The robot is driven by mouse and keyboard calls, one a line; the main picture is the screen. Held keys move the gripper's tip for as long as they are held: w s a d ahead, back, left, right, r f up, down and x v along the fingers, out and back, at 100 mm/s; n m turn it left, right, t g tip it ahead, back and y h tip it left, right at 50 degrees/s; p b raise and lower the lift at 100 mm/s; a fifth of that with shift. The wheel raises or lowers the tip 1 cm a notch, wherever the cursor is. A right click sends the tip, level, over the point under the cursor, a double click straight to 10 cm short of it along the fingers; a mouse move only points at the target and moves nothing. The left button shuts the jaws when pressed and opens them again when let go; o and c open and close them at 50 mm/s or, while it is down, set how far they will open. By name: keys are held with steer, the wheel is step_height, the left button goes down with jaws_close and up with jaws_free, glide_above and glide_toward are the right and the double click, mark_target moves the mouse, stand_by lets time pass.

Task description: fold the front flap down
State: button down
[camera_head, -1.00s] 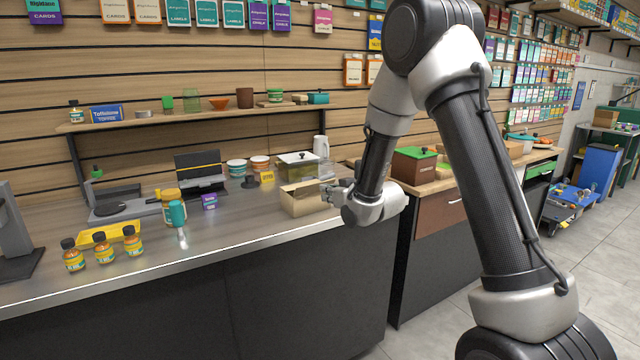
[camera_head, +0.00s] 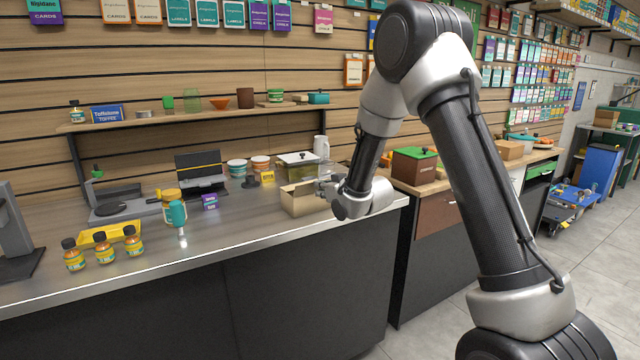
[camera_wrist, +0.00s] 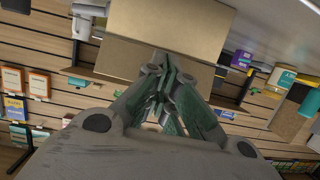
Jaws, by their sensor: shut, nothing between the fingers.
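The open cardboard carton (camera_head: 304,203) stands on the counter near its right end in the head view. In the wrist view a broad tan panel (camera_wrist: 172,22) of it fills the top middle, with a darker brown panel (camera_wrist: 128,68) below. Which of these is the front flap I cannot tell. My gripper (camera_head: 326,187) is at the carton's right side in the head view, partly hidden by my wrist. In the wrist view my gripper (camera_wrist: 163,78) is shut and empty, its fingertips close to the carton panels; contact is unclear.
The counter between the purple box and carton is clear.

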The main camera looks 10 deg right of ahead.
steer(key=shift+w+a+r, duration=0.1)
steer(key=shift+w+r, duration=0.1)
stand_by(0.3)
steer(key=shift+w+a+r, duration=0.1)
steer(key=shift+w, duration=0.15)
stand_by(0.3)
steer(key=shift+w+a+r, duration=0.1)
steer(key=shift+w, duration=0.25)
